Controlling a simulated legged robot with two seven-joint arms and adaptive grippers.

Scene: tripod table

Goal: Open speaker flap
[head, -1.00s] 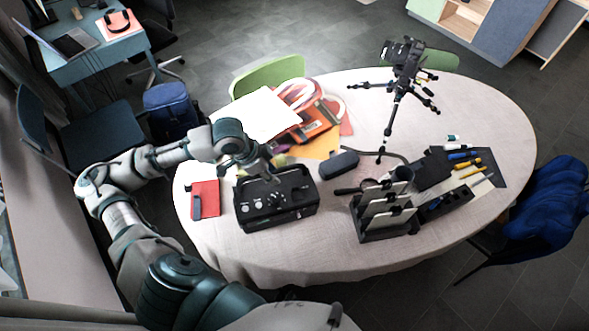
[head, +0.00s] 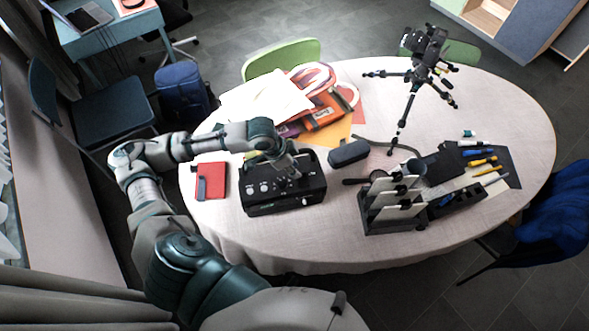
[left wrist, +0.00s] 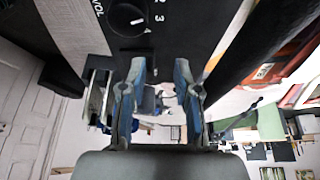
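The speaker (head: 283,203) is a black box with a raised handle frame and light knobs on its top, on the left part of the oval table. My left gripper (head: 288,175) is over the speaker's top and covers part of it; I cannot tell whether it touches. In the left wrist view its two fingers (left wrist: 158,78) are apart with nothing gripped between them. The speaker's dark panel, with a knob (left wrist: 126,19) and printed numbers, shows at the top of that view. I cannot make out the flap's edges. My right gripper is not in view.
A red notebook (head: 212,181) lies left of the speaker. A dark case (head: 349,153) sits to its right, and a black holder (head: 393,222) stands farther right. Papers and folders (head: 262,100) lie behind. A camera tripod (head: 415,90) stands at the back.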

